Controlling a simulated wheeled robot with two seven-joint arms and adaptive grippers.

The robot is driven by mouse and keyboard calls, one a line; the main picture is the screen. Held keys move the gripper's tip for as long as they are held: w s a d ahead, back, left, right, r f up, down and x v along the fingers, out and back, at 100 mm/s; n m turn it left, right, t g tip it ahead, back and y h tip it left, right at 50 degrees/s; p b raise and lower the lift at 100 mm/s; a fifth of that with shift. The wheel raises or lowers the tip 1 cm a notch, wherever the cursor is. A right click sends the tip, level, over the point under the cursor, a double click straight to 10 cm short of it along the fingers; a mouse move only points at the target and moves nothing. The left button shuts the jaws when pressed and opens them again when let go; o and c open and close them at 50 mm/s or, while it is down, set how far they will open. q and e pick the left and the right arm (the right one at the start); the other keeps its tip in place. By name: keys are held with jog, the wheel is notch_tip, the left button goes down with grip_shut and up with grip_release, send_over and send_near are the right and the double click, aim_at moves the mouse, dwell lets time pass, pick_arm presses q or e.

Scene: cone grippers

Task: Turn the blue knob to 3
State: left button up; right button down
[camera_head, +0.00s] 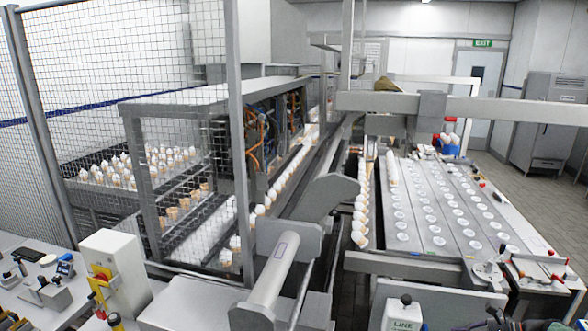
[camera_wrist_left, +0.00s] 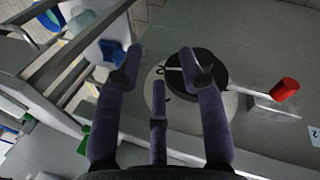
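In the left wrist view, my left gripper (camera_wrist_left: 160,68) has its three dark fingers spread apart with nothing between them. The right-hand finger overlaps a round black knob (camera_wrist_left: 219,72) on a pale dial plate (camera_wrist_left: 178,112). I cannot tell whether finger and knob touch. The dial's markings are mostly hidden, so its setting cannot be read. In the head view, a small blue part (camera_head: 66,268) shows on the left bench; it is too small to identify as a knob. A dark jointed part (camera_head: 497,318) at the lower right edge may be a gripper; its side and state are unclear.
In the left wrist view, a red-ended handle (camera_wrist_left: 286,89) stands right of the dial, near a label with a 2. Metal rails run on the left. In the head view, a mesh cage (camera_head: 190,110) encloses rows of cups, and a disc-lined conveyor (camera_head: 450,215) lies right.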

pick_arm(q)
jog(key=shift+f+b, duration=1.25)
jog(key=shift+f, duration=0.5)
pick_arm(e)
jog(key=w+a, duration=0.1)
jog(key=a, duration=0.5)
jog(key=shift+w+a+f, duration=0.15)
jog(key=shift+a, duration=0.2)
jog(key=shift+w+d+f, duration=0.1)
jog(key=shift+w+f, duration=0.1)
jog(key=shift+w, duration=0.1)
pick_arm(q)
jog(key=shift+s+r+p, duration=0.1)
jog(key=shift+r+p, duration=0.5)
jog(key=shift+r, duration=0.05)
pick_arm(e)
jog(key=shift+w+d+r, duration=0.1)
jog(key=shift+w+r, duration=0.1)
jog(key=shift+r, duration=0.1)
pick_arm(q)
jog(key=shift+r+p, duration=0.65)
pick_arm(e)
jog(key=shift+w+d+r, duration=0.15)
jog(key=shift+w, duration=0.45)
pick_arm(q)
jog(key=shift+r, duration=0.1)
pick_arm(e)
jog(key=shift+r, duration=0.1)
